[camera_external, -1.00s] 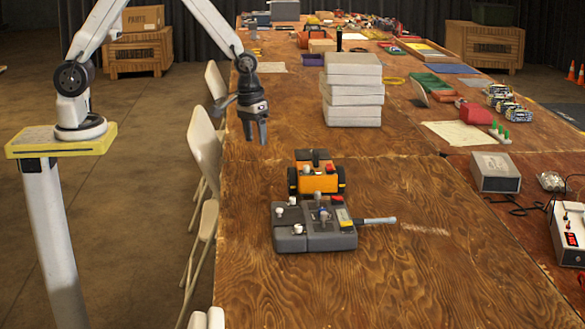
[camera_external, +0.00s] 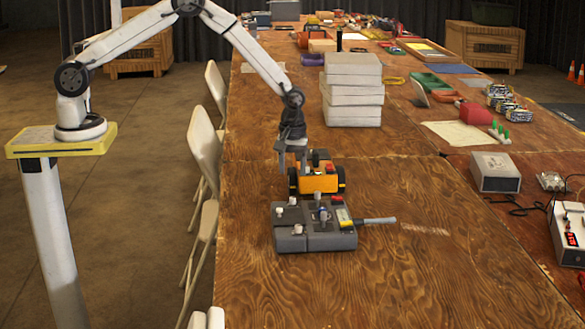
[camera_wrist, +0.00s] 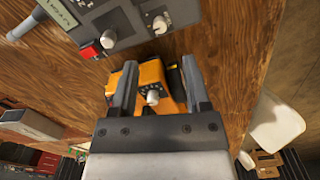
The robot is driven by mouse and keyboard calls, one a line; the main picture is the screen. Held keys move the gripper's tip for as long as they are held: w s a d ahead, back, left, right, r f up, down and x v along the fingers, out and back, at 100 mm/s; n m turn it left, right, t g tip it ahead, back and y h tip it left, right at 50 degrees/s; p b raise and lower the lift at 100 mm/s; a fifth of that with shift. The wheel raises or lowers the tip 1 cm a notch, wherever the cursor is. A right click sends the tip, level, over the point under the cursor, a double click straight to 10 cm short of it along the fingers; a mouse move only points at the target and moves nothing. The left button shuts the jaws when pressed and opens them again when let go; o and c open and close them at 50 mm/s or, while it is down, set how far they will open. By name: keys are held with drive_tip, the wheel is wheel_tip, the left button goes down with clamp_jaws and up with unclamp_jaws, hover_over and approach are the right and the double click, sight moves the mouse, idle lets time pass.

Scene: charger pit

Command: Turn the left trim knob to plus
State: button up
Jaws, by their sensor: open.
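A grey control box (camera_external: 345,240) lies on the table in the external view, with pale knobs, a red button and a small display. One pale knob (camera_external: 298,229) is at its front left. In the wrist view the box (camera_wrist: 130,25) is at the top, with two pale knobs showing, one of them right of the display (camera_wrist: 160,24). I cannot read which knob is the left trim. An orange device (camera_external: 318,184) sits just behind the box. My gripper (camera_external: 293,168) is open and empty above its left side; in the wrist view its knob (camera_wrist: 152,97) shows between my fingers.
A stack of grey cases (camera_external: 353,90) stands farther back. White chairs (camera_external: 205,150) line the left table edge. The table front is clear.

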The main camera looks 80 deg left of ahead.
sight(293, 198)
drive_tip(key=shift+f, duration=3.85)
clamp_jaws()
